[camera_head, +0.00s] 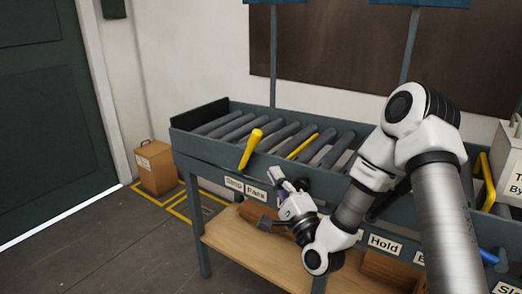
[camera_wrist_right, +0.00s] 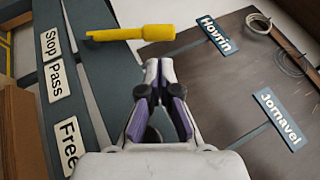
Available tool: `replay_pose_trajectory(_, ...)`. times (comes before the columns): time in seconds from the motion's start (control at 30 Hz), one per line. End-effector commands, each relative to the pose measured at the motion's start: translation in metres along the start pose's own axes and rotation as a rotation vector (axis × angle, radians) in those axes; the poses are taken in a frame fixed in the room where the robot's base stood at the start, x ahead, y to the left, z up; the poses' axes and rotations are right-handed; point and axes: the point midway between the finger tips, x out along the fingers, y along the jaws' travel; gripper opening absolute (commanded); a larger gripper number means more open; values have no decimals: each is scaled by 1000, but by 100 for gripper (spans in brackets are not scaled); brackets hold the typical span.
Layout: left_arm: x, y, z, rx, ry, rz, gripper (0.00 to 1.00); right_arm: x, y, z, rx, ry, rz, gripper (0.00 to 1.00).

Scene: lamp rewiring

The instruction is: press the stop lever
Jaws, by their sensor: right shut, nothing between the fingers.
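The stop lever is a yellow handle (camera_head: 251,147) with a thicker end, on the front rail of the roller conveyor. It tilts, its thick end up and to the right, above the Stop label (camera_head: 234,184) and the Pass label (camera_head: 256,193). In the right wrist view the lever (camera_wrist_right: 135,33) lies across the top, just beyond my fingertips. My right gripper (camera_head: 274,175) is shut and empty in front of the rail, to the right of the lever. A gap shows between fingertips and lever; they look apart. The right wrist view shows the gripper (camera_wrist_right: 158,72) too. My left gripper is not in view.
The roller conveyor (camera_head: 185,139) has a yellow bar (camera_head: 303,145) across its rollers. A wooden shelf (camera_head: 240,246) lies below. A Hold label (camera_head: 384,243) and blue handle (camera_head: 488,256) are at right. A cardboard box (camera_head: 157,168) stands on the floor at left.

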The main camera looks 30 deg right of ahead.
Motion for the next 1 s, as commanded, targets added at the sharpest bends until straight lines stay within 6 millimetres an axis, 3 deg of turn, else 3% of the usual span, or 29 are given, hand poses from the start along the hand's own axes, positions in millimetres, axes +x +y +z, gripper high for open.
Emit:
replay_pose_trajectory(0.2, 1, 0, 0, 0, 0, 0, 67, 49, 0, 1, -4, -3, -3, 0)
replay_pose_trajectory(0.4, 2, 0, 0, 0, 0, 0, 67, 81, 0, 0, -2, -1, -1, 0)
replay_pose_trajectory(0.57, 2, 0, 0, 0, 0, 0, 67, 91, 0, 0, 0, 0, 0, 0)
replay_pose_trajectory(1.0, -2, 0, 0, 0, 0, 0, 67, 92, -2, 1, -5, 0, 11, 0)
